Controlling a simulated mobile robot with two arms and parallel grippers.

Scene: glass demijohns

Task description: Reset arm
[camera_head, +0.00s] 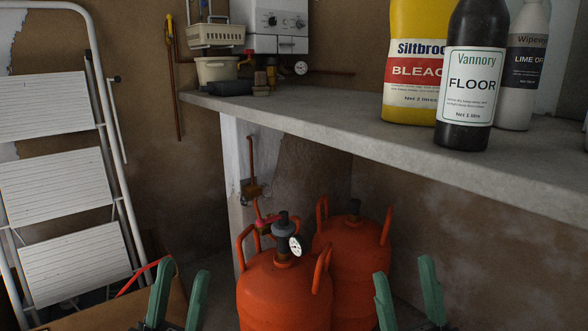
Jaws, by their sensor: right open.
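My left gripper (184,270) is at the bottom left of the head view. Its two green fingers point up and stand apart, with nothing seen between them. My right gripper (404,268) is at the bottom right, its green fingers also upright and spread wide, with nothing held. Both grippers show low in the view, below the level of the shelf. The lower parts of both grippers and most of my arms are cut off by the bottom edge.
Two orange gas cylinders (284,300) (353,245) stand under a grey shelf (330,120). The shelf bears a yellow bleach bottle (411,70), a black floor bottle (470,85) and a white bottle (523,70). A white stepladder (60,185) stands left; a cardboard box (110,312) is low left.

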